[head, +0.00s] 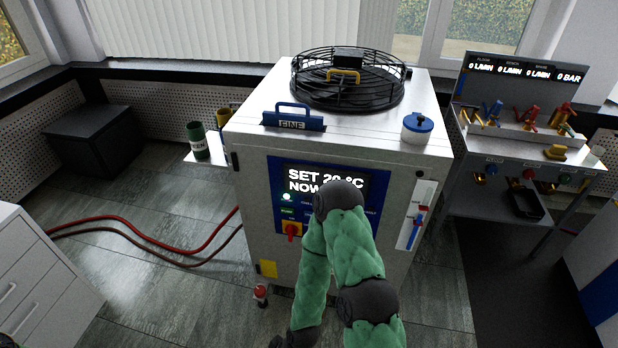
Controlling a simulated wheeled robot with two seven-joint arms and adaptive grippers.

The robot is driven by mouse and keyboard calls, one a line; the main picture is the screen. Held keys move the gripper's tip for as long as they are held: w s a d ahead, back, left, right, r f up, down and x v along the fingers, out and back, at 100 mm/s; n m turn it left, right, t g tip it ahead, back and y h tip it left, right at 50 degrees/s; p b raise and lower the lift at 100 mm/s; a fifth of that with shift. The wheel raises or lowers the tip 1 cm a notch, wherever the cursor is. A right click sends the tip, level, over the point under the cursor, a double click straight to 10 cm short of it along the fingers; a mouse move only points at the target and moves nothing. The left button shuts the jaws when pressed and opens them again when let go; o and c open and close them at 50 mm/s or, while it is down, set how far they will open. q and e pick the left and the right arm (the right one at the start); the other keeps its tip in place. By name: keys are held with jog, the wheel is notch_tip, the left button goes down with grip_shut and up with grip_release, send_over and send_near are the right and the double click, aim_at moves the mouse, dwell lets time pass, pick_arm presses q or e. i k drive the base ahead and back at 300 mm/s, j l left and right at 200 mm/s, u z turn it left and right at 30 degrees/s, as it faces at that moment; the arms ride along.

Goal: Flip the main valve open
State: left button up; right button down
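I cannot tell for sure which fitting is the main valve. A red handle (291,230) on a yellow plate sits on the front of the white machine (262,185), below its lit display (318,182). A tall fitting with blue and red parts (417,224) is at the right of the same front. My green-sleeved arm, bent, covers the lower middle of the machine's front and part of the display. Neither gripper shows.
A black fan guard (347,82), a blue handled plate (292,120) and a blue-capped neck (417,127) are on the machine top. Red hoses (150,228) run across the floor at left.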

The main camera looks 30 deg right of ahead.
aim_at(586, 180)
jog(key=z, duration=1.15)
jog(key=i+l+z, duration=0.2)
jog(key=l+z, duration=0.2)
jog(key=i+l+z, duration=0.35)
jog(key=l, duration=0.2)
jog(key=i+l+z, duration=0.25)
jog(key=z, duration=0.15)
jog(key=i+l, duration=0.65)
jog(key=i+l+z, duration=0.15)
jog(key=i+l, duration=0.5)
jog(key=i+j+z, duration=0.15)
jog(key=z, duration=0.25)
jog(key=i+j+z, duration=0.1)
jog(key=j+z, duration=0.2)
jog(key=z, duration=0.15)
jog(key=i+j+z, duration=0.1)
jog(key=j+z, duration=0.3)
jog(key=l, duration=0.1)
